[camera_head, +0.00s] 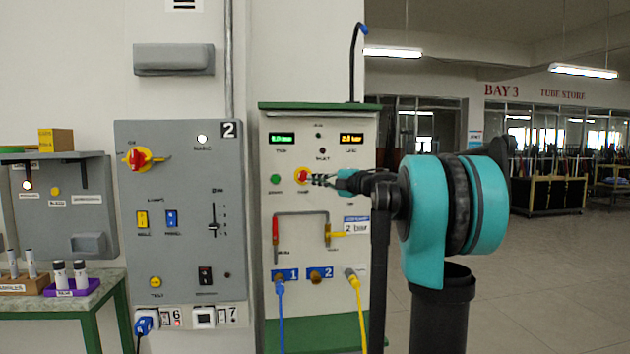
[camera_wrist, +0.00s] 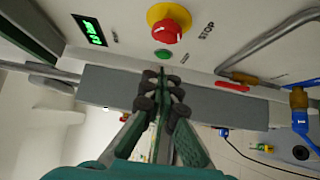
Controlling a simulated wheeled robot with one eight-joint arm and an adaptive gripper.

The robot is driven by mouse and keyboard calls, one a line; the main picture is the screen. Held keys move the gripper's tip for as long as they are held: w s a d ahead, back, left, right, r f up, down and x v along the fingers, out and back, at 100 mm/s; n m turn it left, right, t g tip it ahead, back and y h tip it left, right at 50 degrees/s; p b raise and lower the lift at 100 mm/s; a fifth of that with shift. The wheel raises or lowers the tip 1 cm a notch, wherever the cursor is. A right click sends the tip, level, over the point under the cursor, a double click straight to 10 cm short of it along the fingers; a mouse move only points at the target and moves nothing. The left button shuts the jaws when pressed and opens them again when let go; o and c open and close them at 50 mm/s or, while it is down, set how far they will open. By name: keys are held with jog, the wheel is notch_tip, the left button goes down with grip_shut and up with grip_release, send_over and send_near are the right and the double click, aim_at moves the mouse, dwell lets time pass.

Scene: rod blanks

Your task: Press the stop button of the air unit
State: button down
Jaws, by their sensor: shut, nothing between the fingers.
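The air unit (camera_head: 347,200) is a cream panel with a green top. Its red stop button (camera_head: 302,174) sits on a yellow collar, and the wrist view shows the red cap (camera_wrist: 170,28) standing out from the collar, with "STOP" printed beside it. A green button (camera_head: 275,179) is to its left; it also shows in the wrist view (camera_wrist: 162,54). My gripper (camera_head: 318,180) is shut and empty, its tips just right of the red button in the head view. In the wrist view the fingertips (camera_wrist: 163,80) are below both buttons, and no contact is visible.
Below the buttons are a grey pipe with a red handle (camera_head: 275,232), and blue (camera_head: 281,310) and yellow (camera_head: 358,310) hoses. A grey panel (camera_head: 180,265) with a red-yellow knob (camera_head: 137,158) hangs to the left. A green-legged bench (camera_head: 100,290) holds samples.

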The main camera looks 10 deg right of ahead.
jog(key=v, duration=0.8)
jog(key=shift+s, duration=0.3)
jog(key=shift+d, duration=0.15)
jog(key=d+f+m+t+h, duration=0.75)
jog(key=m+h, duration=0.65)
jog(key=m, duration=0.3)
jog(key=s+d+f+m+g+h, duration=0.1)
jog(key=s+f+m+g+h, duration=0.2)
jog(key=f, duration=0.4)
jog(key=s+d+f+m+g+h, duration=0.1)
jog(key=s+d+f+m+g, duration=0.15)
jog(key=s+f, duration=0.35)
jog(key=s+a+f+m+g+y, duration=0.1)
jog(key=s+a+f+g, duration=0.2)
jog(key=s+f, duration=0.5)
jog(key=s+a+f+m+g+y, duration=0.2)
jog(key=s+a+f+g, duration=0.2)
jog(key=s+f, duration=0.5)
jog(key=s+a+f+m+g+y, duration=0.1)
jog(key=s+a+f+g+y, duration=0.1)
jog(key=s+a+f, duration=0.4)
jog(key=s+f+g, duration=0.1)
jog(key=s+f, duration=0.2)
jog(key=f, duration=0.3)
jog(key=shift+a+m, duration=0.15)
jog(key=shift+m, duration=0.2)
